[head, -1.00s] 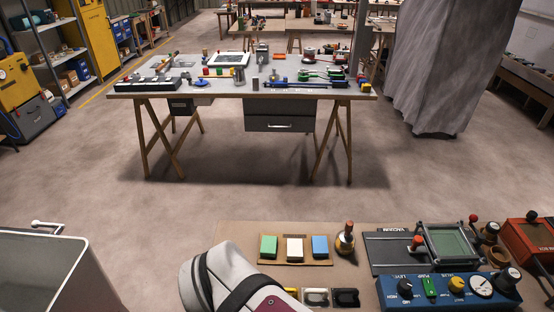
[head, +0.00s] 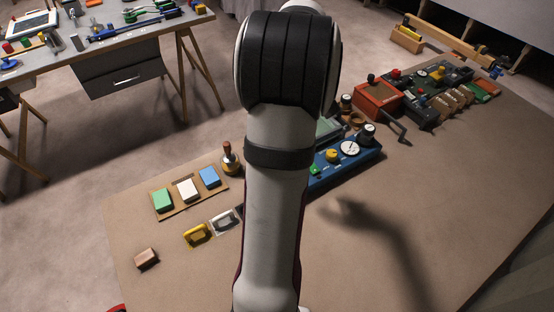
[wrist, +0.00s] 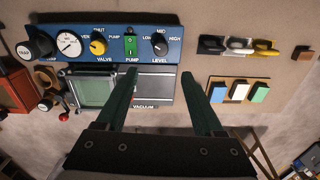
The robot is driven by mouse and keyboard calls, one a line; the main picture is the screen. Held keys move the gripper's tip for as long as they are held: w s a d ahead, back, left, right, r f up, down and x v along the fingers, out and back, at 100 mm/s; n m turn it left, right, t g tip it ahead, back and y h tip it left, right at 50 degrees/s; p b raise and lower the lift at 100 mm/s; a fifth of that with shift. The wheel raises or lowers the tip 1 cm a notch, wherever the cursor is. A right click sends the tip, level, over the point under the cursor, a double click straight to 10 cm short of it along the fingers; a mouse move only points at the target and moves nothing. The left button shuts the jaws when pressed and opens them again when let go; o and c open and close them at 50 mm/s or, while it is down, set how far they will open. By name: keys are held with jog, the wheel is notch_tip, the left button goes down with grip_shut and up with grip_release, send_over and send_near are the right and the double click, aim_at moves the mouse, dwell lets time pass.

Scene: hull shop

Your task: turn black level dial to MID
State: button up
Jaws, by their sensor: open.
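The black level dial (wrist: 160,47) sits at the right end of a blue control panel (wrist: 190,32) in the wrist view. LOW, MID and HIGH are printed around it, with MID at the top; I cannot tell clearly where its pointer stands. My gripper (wrist: 159,79) is open and empty, with two dark green fingers apart. In the picture its tips lie just below the dial, one to each side, and do not appear to touch it. In the head view the panel (head: 347,172) shows partly to the right of my arm, which hides the dial and my gripper.
The panel also carries a green pump switch (wrist: 130,43), a yellow valve knob (wrist: 98,45), a gauge (wrist: 68,43) and a black knob (wrist: 36,48). A vacuum unit (wrist: 92,90) lies beside it. Coloured blocks (head: 188,189) stand left of my arm. The bench front (head: 390,250) is clear.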

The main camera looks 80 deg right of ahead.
notch_tip(320, 180, down, 14)
jog(key=shift+w+a+r, duration=0.15)
jog(key=shift+r, duration=0.05)
jog(key=shift+c, duration=0.2)
grip_shut()
